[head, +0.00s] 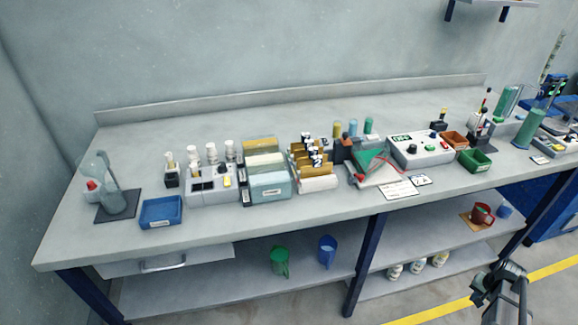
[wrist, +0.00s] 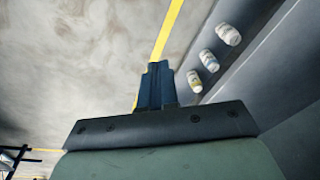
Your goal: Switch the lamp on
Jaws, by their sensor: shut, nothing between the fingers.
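I cannot pick out a lamp for certain in the head view. A white control box (head: 420,148) with a small green display, a dark knob and coloured buttons stands on the right half of the bench. My gripper (wrist: 157,68) shows in the wrist view with its dark fingers together and nothing between them. In the head view my arm shows at the lower right, in front of the bench and below its top, well apart from the control box.
The long grey bench (head: 130,215) carries a blue tray (head: 161,211), a grey unit with switches (head: 212,184), a green tray (head: 474,160) and several small items. The shelf below holds a green jug (head: 280,261), a blue jug (head: 327,251) and white jars (head: 440,258). Floor in front is clear.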

